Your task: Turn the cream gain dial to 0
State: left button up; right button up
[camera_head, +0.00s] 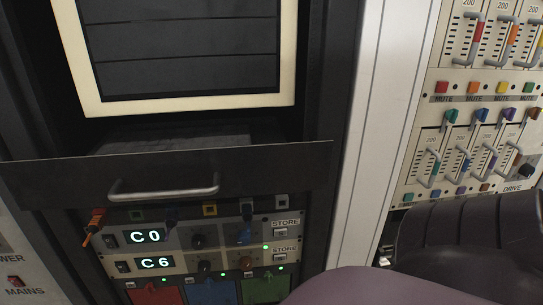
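A cream module strip (180,265) sits low in the dark rack, with a lit display reading C6 (155,263). It carries a dark knob (204,267) and a brownish knob (246,263). I cannot read their labels or settings, so I cannot tell which is the gain dial. Above it is a grey strip with a display reading C0 (146,237) and a dark knob (198,241). Neither of my grippers shows. My arm parts cover the bottom centre and lower right.
A dark drawer front (250,168) with a metal handle (163,188) juts out just above the modules. STORE buttons (280,231) sit at their right. Red, blue and green panels (158,295) lie below. A slider panel (440,120) stands at right beyond a white post (385,120).

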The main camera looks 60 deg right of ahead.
aim_at(245, 263)
jog(key=z, duration=1.35)
